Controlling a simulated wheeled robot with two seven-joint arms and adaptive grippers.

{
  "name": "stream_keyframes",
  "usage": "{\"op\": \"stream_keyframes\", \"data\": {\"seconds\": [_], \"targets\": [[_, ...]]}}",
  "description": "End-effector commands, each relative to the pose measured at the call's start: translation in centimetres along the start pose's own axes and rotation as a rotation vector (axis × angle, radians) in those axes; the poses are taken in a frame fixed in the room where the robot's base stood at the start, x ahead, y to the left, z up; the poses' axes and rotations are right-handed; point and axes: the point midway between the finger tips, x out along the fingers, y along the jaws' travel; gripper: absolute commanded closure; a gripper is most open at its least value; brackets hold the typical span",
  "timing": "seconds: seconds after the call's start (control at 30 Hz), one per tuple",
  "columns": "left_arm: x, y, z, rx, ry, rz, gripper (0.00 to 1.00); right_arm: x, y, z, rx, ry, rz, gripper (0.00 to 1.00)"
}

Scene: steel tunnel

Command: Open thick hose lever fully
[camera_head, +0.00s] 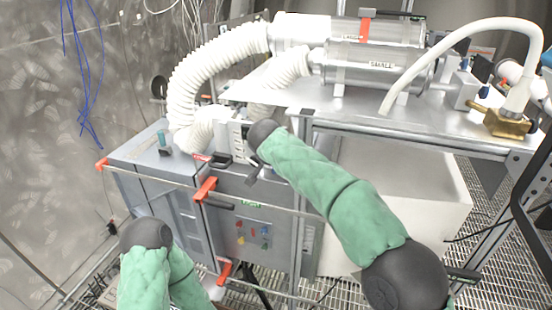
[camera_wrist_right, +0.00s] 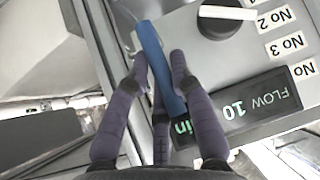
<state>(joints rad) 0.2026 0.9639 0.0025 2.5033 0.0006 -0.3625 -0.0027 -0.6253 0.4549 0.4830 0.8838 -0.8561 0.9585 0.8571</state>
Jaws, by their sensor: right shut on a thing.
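A thick white corrugated hose (camera_head: 190,85) curves from the upper steel cylinder (camera_head: 395,32) down to the grey cabinet. A blue lever (camera_wrist_right: 154,52) shows in the right wrist view as a long narrow bar, tilted in that picture. My right gripper (camera_wrist_right: 158,68) is shut on this blue lever, with purple fingers on both sides of it.
A black dial (camera_wrist_right: 222,22) with a white pointer and a flow display (camera_wrist_right: 245,105) sit beside the lever. A thinner corrugated hose (camera_head: 285,80) joins the cylinder marked SMALL (camera_head: 372,67). Orange-red brackets (camera_head: 205,189) and rails stand before the cabinet (camera_head: 165,178).

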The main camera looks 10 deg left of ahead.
Motion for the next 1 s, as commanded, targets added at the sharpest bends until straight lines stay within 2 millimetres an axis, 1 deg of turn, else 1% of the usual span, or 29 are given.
{"op": "stream_keyframes", "data": {"seconds": [0.03,0.07,0.1,0.13,0.57,0.67,1.0], "targets": [[0.0,0.0,0.0,0.000,0.000,0.000,0.60,0.1,-0.1,0.1,-0.002,-0.001,0.000,1.00],[0.0,0.0,0.0,0.000,0.000,0.000,0.60,0.1,0.0,0.1,-0.002,-0.001,0.000,0.69],[0.0,0.0,0.0,0.000,0.000,0.000,0.60,0.1,-0.1,0.1,-0.002,-0.001,-0.001,0.57],[0.0,0.0,0.0,0.000,0.000,0.000,0.60,0.1,0.0,0.1,-0.002,0.000,-0.001,0.52],[0.0,0.0,0.0,0.000,0.000,0.000,0.60,-0.2,0.0,-0.1,0.000,0.002,-0.001,0.52],[0.0,0.0,0.0,0.000,0.000,0.000,0.60,-1.0,-0.1,-0.1,0.000,0.002,-0.002,0.52],[0.0,0.0,0.0,0.000,0.000,0.000,0.60,-5.7,0.0,0.0,-0.001,0.001,-0.002,0.52]]}}
